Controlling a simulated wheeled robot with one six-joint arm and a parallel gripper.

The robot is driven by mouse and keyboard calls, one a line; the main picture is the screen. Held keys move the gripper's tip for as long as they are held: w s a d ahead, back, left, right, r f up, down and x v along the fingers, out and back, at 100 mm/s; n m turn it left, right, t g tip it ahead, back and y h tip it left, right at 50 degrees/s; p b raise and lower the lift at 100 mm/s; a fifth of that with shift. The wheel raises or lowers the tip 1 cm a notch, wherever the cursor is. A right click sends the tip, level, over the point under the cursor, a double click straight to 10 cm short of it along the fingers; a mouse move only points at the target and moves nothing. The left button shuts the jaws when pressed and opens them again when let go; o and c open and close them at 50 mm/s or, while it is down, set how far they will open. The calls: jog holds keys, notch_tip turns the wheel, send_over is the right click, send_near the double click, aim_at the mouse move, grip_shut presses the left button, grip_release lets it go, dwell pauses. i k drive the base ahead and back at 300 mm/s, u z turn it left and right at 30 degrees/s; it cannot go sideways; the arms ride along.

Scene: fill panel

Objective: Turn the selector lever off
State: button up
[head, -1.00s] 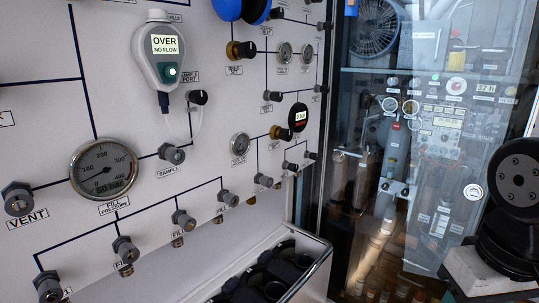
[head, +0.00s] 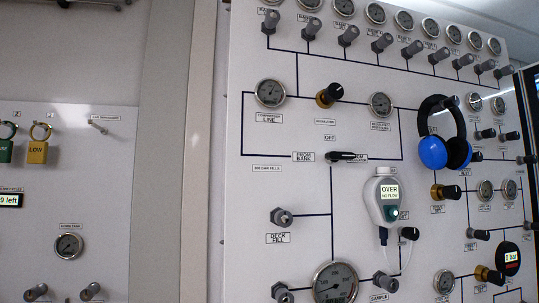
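The selector lever (head: 347,156) is a black handle on the white fill panel (head: 262,215). It lies about horizontal, its narrow end pointing right toward a partly covered label.
Blue headphones (head: 434,150) hang right of the lever. A grey analyser reading "OVER" (head: 388,200) hangs below right. A regulator knob (head: 331,94) and gauges sit above. Another panel with a green and a yellow padlock (head: 38,152) is at left.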

aim_at(335, 156)
jog(key=u, duration=0.25)
jog(key=k, duration=1.2)
jog(key=u, duration=0.95)
jog(key=i, duration=0.6)
jog(key=u, duration=0.6)
jog(key=i, duration=0.75)
jog(key=z, duration=0.7)
jog(key=i, duration=0.6)
jog(key=z, duration=0.65)
